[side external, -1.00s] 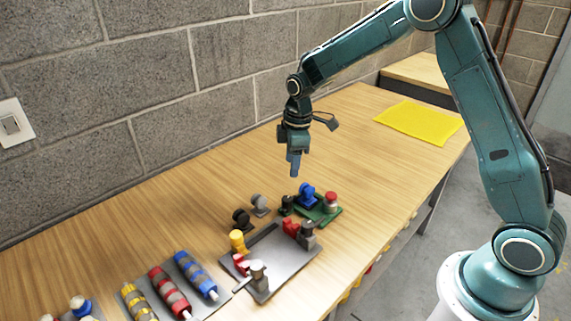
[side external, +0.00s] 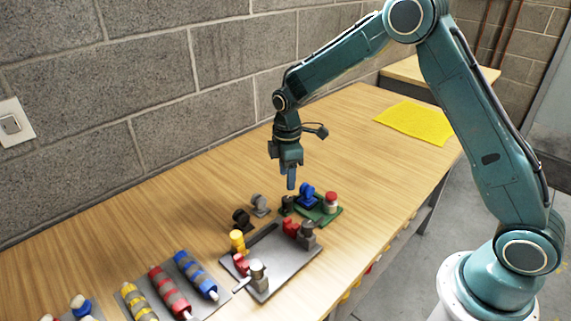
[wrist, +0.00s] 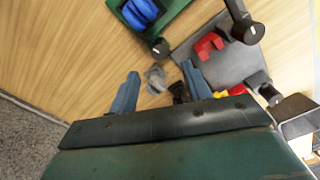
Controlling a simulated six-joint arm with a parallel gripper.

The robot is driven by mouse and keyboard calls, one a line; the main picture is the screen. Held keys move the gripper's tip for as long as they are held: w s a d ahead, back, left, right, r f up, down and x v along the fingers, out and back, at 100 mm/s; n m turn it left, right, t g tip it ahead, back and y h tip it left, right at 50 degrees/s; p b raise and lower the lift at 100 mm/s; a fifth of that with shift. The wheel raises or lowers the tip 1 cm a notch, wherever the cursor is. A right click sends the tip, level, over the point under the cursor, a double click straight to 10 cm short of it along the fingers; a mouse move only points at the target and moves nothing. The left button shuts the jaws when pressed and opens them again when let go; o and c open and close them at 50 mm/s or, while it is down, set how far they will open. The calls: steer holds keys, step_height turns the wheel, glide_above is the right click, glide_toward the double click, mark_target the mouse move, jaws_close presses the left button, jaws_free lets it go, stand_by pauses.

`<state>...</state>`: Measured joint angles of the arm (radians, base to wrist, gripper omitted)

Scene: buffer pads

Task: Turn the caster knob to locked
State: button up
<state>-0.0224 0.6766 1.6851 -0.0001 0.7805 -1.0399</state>
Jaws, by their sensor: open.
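A blue wheel-like piece (side external: 307,194) stands on a green plate (side external: 328,216); it also shows at the top of the wrist view (wrist: 140,12). A small black knob (side external: 287,205) is at the plate's left end; in the wrist view its black face has a pale mark (wrist: 161,47). I cannot tell for certain that this is the caster knob, or read its setting. My gripper (side external: 292,186) points down above the area by this knob, apart from it. In the wrist view my gripper (wrist: 160,69) has its fingers spread, with nothing held.
A red-topped post (side external: 331,200) stands on the green plate. A grey plate (side external: 280,262) with red, yellow and dark fittings lies in front. A grey wheel piece (side external: 259,203) and a black one (side external: 241,218) stand to the left. A yellow mat (side external: 415,122) lies at the back right.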

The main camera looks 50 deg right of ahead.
mark_target(287, 198)
step_height(287, 198, down, 9)
steer(key=shift+f, duration=0.1)
stand_by(0.4)
steer(key=shift+c, duration=0.4)
steer(key=c, duration=0.9)
